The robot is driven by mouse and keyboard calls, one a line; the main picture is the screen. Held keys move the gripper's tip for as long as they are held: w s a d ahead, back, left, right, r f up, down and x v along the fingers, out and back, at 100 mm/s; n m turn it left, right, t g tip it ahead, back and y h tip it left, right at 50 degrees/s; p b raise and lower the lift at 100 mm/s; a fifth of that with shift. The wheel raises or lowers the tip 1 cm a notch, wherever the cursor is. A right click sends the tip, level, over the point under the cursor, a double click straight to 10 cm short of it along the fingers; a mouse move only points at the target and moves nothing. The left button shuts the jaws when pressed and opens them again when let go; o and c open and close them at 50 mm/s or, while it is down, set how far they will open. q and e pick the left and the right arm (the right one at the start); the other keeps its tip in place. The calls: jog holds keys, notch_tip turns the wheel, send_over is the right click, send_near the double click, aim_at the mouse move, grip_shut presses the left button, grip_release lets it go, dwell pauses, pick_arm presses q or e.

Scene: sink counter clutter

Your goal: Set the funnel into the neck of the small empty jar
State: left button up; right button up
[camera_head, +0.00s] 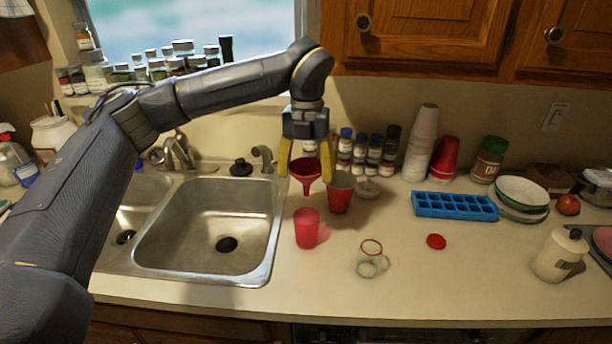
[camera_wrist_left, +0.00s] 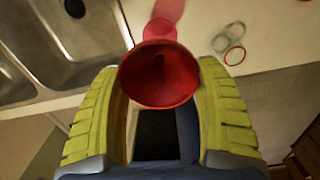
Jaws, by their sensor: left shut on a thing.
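My left gripper (camera_head: 305,176) is shut on the red funnel (camera_head: 304,168), one yellow finger on each side of its wide mouth. The funnel is upright, spout down, held above the counter. In the left wrist view the funnel (camera_wrist_left: 160,78) sits between the fingers, mouth toward the camera. The small clear glass jar with a red rim (camera_head: 368,264) stands on the counter, to the right of and nearer than the funnel. It looks empty. It also shows in the left wrist view (camera_wrist_left: 233,50), apart from the funnel. My right gripper is not in view.
A translucent red cup (camera_head: 307,229) stands close below the funnel. A red cup (camera_head: 341,194) stands just behind on the right. A red lid (camera_head: 436,241) lies right of the jar. The sink (camera_head: 208,235) is to the left. The counter around the jar is clear.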

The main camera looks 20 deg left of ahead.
pick_arm(q)
jog(key=shift+r, duration=2.15)
jog(key=shift+s+d+f, duration=0.1)
jog(key=shift+d+f, duration=0.1)
jog(key=shift+f, duration=0.05)
jog(key=s+d+f, duration=0.2)
jog(key=d+f, duration=0.1)
jog(key=d, duration=0.5)
jog(key=s+d+f+m, duration=0.1)
jog(key=s+d+f, duration=0.1)
jog(key=d, duration=0.7)
jog(key=shift+s+f, duration=0.3)
jog(key=shift+f, duration=0.55)
jog(key=shift+f, duration=0.15)
